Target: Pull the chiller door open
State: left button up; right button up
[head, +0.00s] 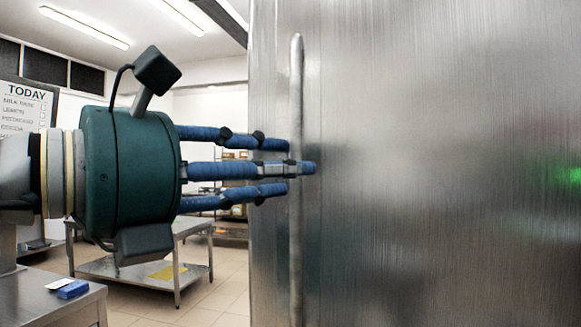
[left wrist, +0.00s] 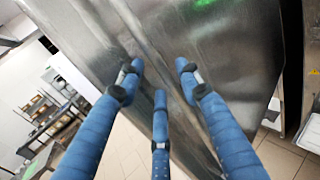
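The brushed-steel chiller door (head: 430,120) fills the right half of the head view, with a vertical bar handle (head: 296,90) near its left edge. My left gripper (head: 297,167) reaches in from the left with three blue fingers stretched out straight. The fingertips overlap the handle at mid-height, and the middle finger passes in front of it. Whether they touch it, I cannot tell. In the left wrist view the fingers are spread before the steel surface (left wrist: 235,45), with nothing held. My right gripper is not in view.
A steel table (head: 193,226) stands behind my left gripper. A nearer steel counter (head: 30,305) at the lower left holds a small blue item (head: 72,289). A "TODAY" board (head: 28,105) is at the far left. Tiled floor (head: 225,300) shows left of the door.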

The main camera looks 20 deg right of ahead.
pick_arm(q)
jog(key=v, duration=0.9)
jog(key=shift+a, duration=0.25)
